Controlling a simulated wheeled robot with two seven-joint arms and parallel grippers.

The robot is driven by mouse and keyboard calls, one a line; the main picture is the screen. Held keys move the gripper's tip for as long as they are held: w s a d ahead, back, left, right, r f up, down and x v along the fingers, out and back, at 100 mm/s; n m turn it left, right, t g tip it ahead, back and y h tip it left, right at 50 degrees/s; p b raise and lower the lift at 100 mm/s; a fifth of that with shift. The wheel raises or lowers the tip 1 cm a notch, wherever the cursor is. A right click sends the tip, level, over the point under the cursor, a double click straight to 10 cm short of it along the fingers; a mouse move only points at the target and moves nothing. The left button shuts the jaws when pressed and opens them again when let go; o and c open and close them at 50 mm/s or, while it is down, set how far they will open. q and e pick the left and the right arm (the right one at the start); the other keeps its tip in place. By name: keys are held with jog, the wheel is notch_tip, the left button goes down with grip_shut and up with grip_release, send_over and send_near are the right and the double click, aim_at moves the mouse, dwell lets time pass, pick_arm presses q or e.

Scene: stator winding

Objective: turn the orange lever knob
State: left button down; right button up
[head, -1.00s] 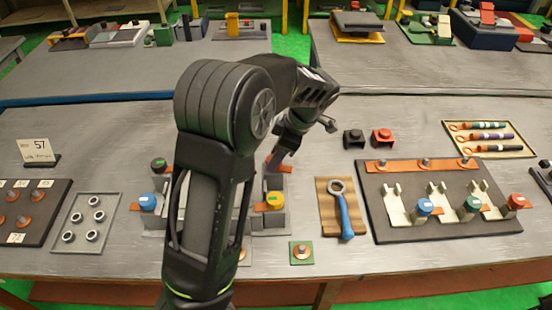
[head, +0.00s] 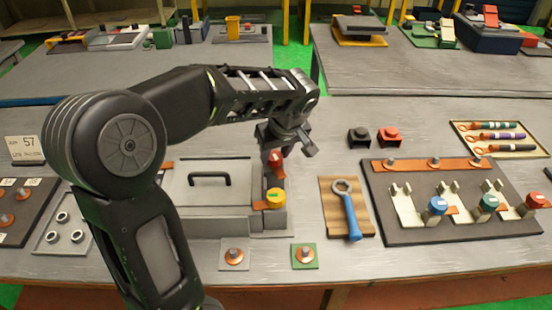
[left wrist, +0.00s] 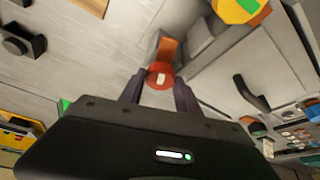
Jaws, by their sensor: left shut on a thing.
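A red-orange knob (left wrist: 159,76) on an orange lever (left wrist: 168,48) sits between my left gripper's fingers (left wrist: 160,88) in the left wrist view. The gripper is shut on it. In the head view the knob (head: 276,157) is partly hidden below my left gripper (head: 275,148), at the back right corner of a grey box (head: 207,190). A yellow-orange knob (head: 275,198) stands in front of it on the box's right side. It shows at the top of the left wrist view (left wrist: 237,8). My right gripper is not in view.
The box lid has a black handle (head: 209,177). A blue wrench (head: 347,210) lies on a wooden board to the right. A dark fixture plate (head: 400,228) with several colored knobs is farther right. Black (head: 359,137) and red (head: 388,136) blocks stand behind.

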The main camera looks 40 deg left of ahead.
pick_arm(q)
jog(key=m+b, duration=0.1)
jog(key=m, duration=0.1)
jog(key=m+t+h, duration=0.1)
jog(key=m, duration=0.1)
jog(key=shift+a+r+m+t+b, duration=0.1)
jog(key=shift+a+m+t+b, duration=0.1)
jog(key=shift+m+t+b, duration=0.15)
jog(key=m+h, duration=0.1)
jog(key=m, duration=0.2)
jog(key=m+h, duration=0.1)
jog(key=m, duration=0.2)
jog(key=shift+a+r+t+b, duration=0.1)
jog(key=shift+a+t+b, duration=0.05)
jog(key=shift+t+b, duration=0.25)
jog(key=m+h+b, duration=0.1)
jog(key=m, duration=0.1)
jog(key=m+h, duration=0.1)
jog(key=m, duration=0.2)
jog(key=shift+a+m+g+h+b, duration=0.15)
jog(key=shift+m+g+h+b, duration=0.15)
jog(key=shift+m+b, duration=0.1)
jog(key=m, duration=0.2)
jog(key=m+g+h+b, duration=0.1)
jog(key=m, duration=0.1)
jog(key=shift+m+h, duration=0.3)
jog(key=shift+m, duration=0.05)
jog(key=c, duration=1.3)
grip_release()
jog(key=o, duration=0.4)
